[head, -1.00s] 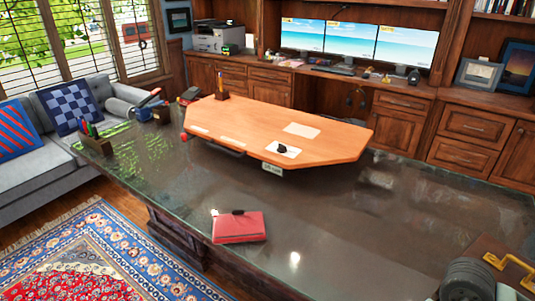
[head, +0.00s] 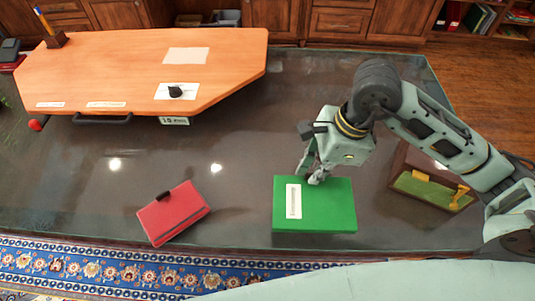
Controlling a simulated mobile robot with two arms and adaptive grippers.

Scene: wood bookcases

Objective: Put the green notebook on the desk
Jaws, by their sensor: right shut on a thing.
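The green notebook (head: 330,205) with a white label lies flat at or just above the dark glass-topped desk (head: 240,205), near its front edge; I cannot tell whether it touches the glass. My right gripper (head: 314,179) is shut on the notebook's far edge, and its fingertips are partly hidden. My left gripper is not in view.
A red notebook (head: 174,214) with a black clip lies to the left. A wooden raised board (head: 130,65) takes up the back left. The glass between the notebooks is clear.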

